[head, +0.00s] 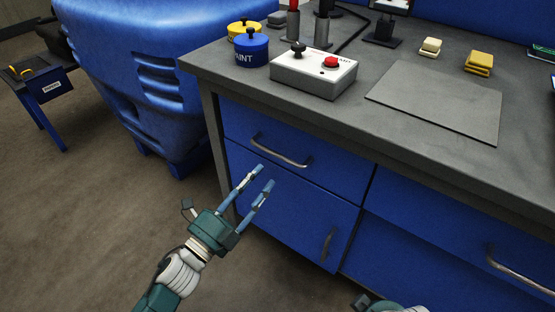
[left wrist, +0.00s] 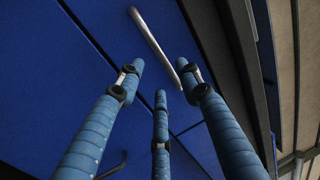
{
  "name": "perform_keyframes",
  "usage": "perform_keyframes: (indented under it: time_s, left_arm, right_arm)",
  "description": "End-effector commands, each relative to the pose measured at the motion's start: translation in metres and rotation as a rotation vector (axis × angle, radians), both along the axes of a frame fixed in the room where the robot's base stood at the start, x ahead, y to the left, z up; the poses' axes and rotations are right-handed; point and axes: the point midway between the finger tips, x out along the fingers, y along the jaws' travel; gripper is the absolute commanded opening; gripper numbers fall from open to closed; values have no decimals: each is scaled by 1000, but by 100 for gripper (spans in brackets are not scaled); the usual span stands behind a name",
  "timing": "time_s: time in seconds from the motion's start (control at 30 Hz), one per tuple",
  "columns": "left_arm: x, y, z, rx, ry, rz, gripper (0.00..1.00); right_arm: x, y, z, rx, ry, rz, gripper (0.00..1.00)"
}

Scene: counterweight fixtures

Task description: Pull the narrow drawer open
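The narrow drawer (head: 330,171) is the upper blue front at the left end of the workbench; its front looks flush with the cabinet. Its curved metal handle (head: 279,152) runs across the front, and the handle also shows in the left wrist view (left wrist: 153,38). My left gripper (head: 265,177) is open and empty, its blue fingers spread just below and in front of the handle, apart from it. The fingers also show in the left wrist view (left wrist: 160,75), with the handle beyond their tips. Only a small part of my right arm (head: 398,308) shows at the bottom edge.
A door (head: 290,215) with an upright handle lies below the drawer, and a wider drawer (head: 440,235) is to the right. The grey worktop (head: 370,65) holds paint tins, a white box with a red button (head: 315,75) and several small items. A blue machine (head: 150,60) stands left; the floor before the bench is clear.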

Motion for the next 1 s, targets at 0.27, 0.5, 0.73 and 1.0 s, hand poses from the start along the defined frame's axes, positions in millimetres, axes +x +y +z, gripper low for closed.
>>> perform_keyframes:
  time_s: [0.27, 0.5, 0.73, 1.0]
  left_arm:
    - [44, -31, 11, -2, -1, 1, 36]
    - [68, -48, 16, -3, 2, 1, 36]
    - [73, -52, 17, -2, 4, 1, 36]
    - [72, -52, 17, -3, 5, 1, 12]
  right_arm:
    - [-1, 0, 7, 0, -5, 0, 40]
    - [-2, 0, 14, 1, -9, -1, 40]
    - [-2, -1, 16, 0, -10, -1, 40]
    - [-2, -1, 16, 0, -10, -1, 40]
